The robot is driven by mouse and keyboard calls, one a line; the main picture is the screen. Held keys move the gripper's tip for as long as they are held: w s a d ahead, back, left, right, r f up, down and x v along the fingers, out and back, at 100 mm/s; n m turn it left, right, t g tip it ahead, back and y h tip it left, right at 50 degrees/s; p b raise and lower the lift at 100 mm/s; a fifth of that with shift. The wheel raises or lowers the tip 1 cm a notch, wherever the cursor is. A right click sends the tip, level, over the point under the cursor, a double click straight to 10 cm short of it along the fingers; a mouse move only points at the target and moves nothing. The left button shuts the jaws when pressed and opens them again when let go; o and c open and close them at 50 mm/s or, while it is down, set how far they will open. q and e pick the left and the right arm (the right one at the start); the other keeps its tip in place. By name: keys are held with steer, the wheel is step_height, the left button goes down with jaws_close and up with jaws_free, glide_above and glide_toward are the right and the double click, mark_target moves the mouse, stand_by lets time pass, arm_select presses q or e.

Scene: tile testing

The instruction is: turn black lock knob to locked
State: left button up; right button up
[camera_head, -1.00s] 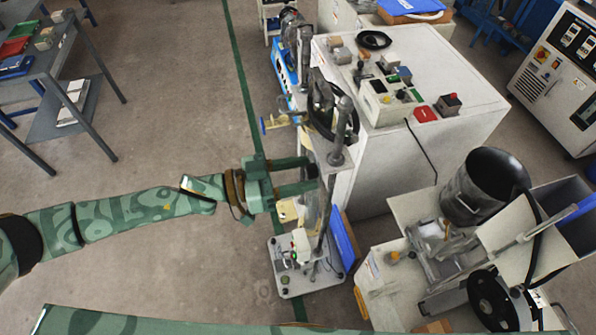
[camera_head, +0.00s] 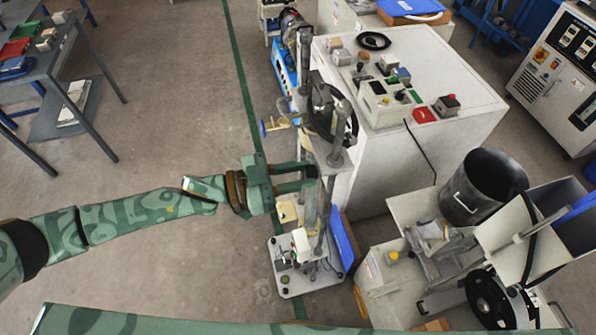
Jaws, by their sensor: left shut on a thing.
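My left gripper (camera_head: 313,178) reaches in from the left to the column of a test stand (camera_head: 290,278). Its two green fingers are shut on a small dark part at the column, which looks like the black lock knob (camera_head: 312,171). The fingertips hide most of this knob, so I cannot read its locked or unlocked position. A black handwheel (camera_head: 351,127) sits above the gripper on the stand. My right gripper is not in view.
A white cabinet (camera_head: 450,135) with a control box (camera_head: 385,103) stands behind the stand. A machine with a metal pot (camera_head: 485,190) is at the lower right. A grey table (camera_head: 62,55) is at the upper left. The floor between is clear.

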arm_select(q)
steer(key=shift+r+m+y+p, duration=0.1)
steer(key=shift+m+y+p, duration=0.25)
steer(key=shift+m, duration=7.15)
steer(key=o, duration=1)
steer(key=b+v, duration=0.1)
steer(key=v, duration=1.5)
steer(key=shift+s+a, duration=0.15)
steer(key=shift+s, duration=0.05)
